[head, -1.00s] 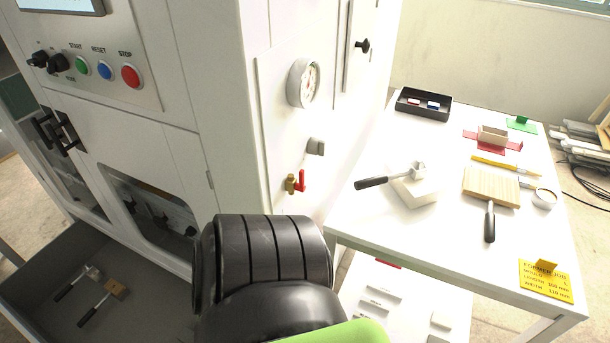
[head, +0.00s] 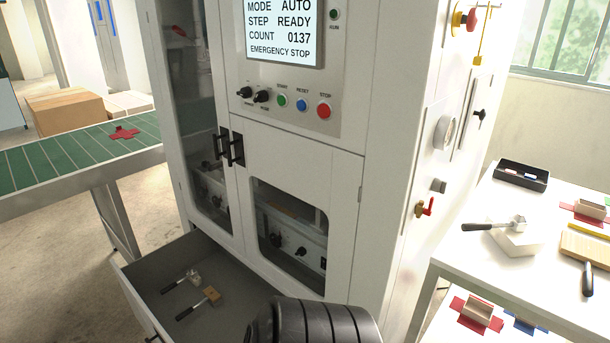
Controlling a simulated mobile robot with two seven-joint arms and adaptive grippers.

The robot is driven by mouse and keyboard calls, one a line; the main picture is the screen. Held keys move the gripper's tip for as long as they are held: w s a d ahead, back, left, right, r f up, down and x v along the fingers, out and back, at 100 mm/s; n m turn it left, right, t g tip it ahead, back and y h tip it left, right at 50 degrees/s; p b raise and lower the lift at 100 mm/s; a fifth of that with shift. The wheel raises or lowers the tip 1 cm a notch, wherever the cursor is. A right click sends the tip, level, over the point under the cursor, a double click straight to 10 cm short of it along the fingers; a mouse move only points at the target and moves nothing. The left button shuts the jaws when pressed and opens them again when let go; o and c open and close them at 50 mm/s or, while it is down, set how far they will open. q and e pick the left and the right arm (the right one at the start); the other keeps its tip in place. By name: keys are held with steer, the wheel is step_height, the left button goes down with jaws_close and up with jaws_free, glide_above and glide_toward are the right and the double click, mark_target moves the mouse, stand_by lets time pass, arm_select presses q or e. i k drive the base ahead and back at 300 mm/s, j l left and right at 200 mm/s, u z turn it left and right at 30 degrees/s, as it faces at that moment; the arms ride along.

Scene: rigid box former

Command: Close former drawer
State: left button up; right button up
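The former drawer (head: 240,265) is pulled out at the bottom front of the white machine (head: 300,175). Its front panel with a handle is partly in view at the lower left. Inside lie two tools with black handles: one with a metal head (head: 190,277) and one with a wooden head (head: 210,297). A black ribbed part of my own arm shows at the bottom middle, in front of the drawer's right part. Neither of my grippers is in view.
A green conveyor (head: 70,160) stands left of the machine, with a red cross-shaped blank (head: 123,133) on it. A white table (head: 490,255) with tools, a black tray (head: 522,176) and box parts stands at the right. Floor is clear below the conveyor.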

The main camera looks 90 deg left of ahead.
mark_target(243, 292)
steer(key=u, duration=1.8)
